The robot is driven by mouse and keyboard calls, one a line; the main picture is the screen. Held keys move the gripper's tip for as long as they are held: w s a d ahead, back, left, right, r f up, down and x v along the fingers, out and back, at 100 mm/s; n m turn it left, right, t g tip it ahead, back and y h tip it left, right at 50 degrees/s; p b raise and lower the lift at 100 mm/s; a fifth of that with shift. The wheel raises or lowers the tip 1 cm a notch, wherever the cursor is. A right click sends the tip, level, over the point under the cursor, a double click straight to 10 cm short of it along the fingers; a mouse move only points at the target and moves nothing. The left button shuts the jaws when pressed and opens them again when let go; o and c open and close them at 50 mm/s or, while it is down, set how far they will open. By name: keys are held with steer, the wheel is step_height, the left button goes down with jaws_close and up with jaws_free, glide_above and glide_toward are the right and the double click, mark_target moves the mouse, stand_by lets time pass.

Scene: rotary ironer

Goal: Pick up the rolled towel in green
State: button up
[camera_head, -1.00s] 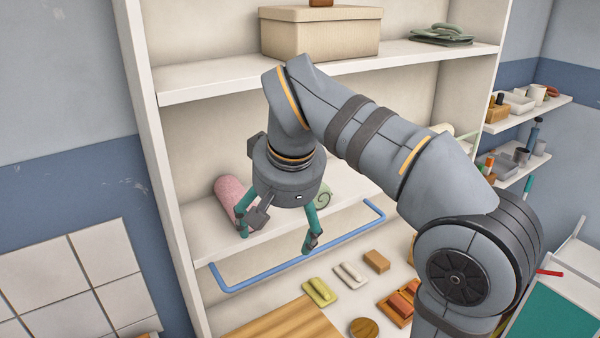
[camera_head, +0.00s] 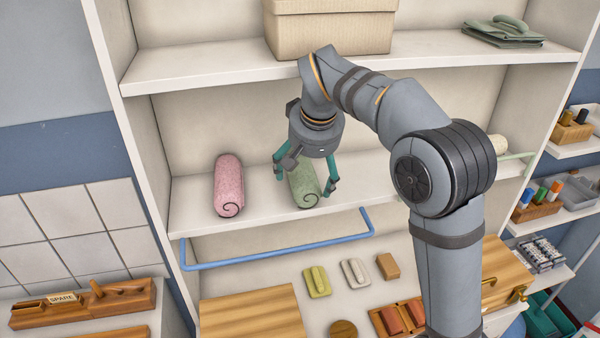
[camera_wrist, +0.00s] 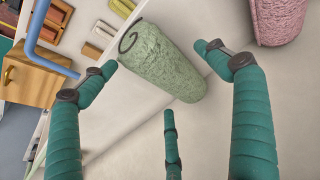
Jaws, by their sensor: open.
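The green rolled towel (camera_head: 304,186) lies on the middle shelf with its spiral end toward the front edge. It also shows in the wrist view (camera_wrist: 165,65), lying between and beyond my finger tips. My gripper (camera_head: 306,180) is open and empty, its teal fingers above and to either side of the towel. In the wrist view my gripper (camera_wrist: 158,75) has its fingers spread wide, and I see no clear contact with the towel. The upper part of the towel is partly hidden by my gripper in the head view.
A pink rolled towel (camera_head: 229,187) lies to the left on the same shelf (camera_head: 190,205). A blue rail (camera_head: 275,257) runs along the front below the shelf. A beige box (camera_head: 330,30) stands on the shelf above. Small blocks and brushes lie lower down.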

steer(key=shift+x, duration=1.4)
steer(key=shift+d, duration=0.15)
steer(key=c, duration=0.3)
steer(key=c, duration=1)
steer(key=shift+r, duration=0.1)
